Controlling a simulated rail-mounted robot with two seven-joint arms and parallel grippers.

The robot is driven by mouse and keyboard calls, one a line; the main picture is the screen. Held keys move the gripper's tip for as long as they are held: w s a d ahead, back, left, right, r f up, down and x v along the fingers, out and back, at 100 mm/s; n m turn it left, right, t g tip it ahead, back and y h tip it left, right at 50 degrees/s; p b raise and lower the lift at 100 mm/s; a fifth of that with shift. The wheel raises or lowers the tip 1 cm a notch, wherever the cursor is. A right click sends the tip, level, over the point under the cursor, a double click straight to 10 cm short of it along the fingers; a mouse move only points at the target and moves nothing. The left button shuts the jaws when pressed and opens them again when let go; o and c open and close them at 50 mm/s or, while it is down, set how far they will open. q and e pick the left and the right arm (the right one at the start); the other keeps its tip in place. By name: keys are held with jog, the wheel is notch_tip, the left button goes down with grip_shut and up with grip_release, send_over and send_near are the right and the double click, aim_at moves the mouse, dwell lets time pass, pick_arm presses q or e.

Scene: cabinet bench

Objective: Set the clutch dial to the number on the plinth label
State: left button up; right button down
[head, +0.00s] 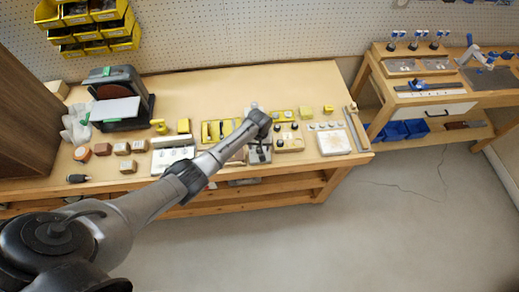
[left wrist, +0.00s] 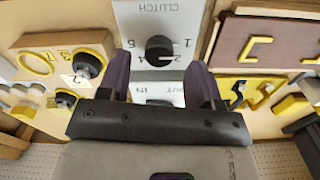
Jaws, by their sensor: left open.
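The clutch dial (left wrist: 159,50) is a round black knob on a pale panel (left wrist: 190,22) printed CLUTCH, with small numbers around it. In the head view the panel (head: 258,158) is partly covered by my left arm. My left gripper (left wrist: 161,78) is open, its two dark fingers on either side of the dial in the picture, with no visible contact. In the head view the gripper (head: 256,138) is over the panel. A small white label reading 2 (left wrist: 74,78) is on the wooden block beside it. The dial's pointer setting is too small to read surely. My right gripper is not in view.
The wooden block (head: 289,138) with black knobs stands right of the panel in the head view. A dark red board (left wrist: 262,42) and yellow pieces lie on the other side. A sander (head: 118,98) stands at the bench's left.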

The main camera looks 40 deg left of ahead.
aim_at(259, 150)
pick_arm(q)
jog(key=shift+f+b, duration=0.3)
jog(key=shift+f, duration=1.1)
jog(key=c, duration=0.9)
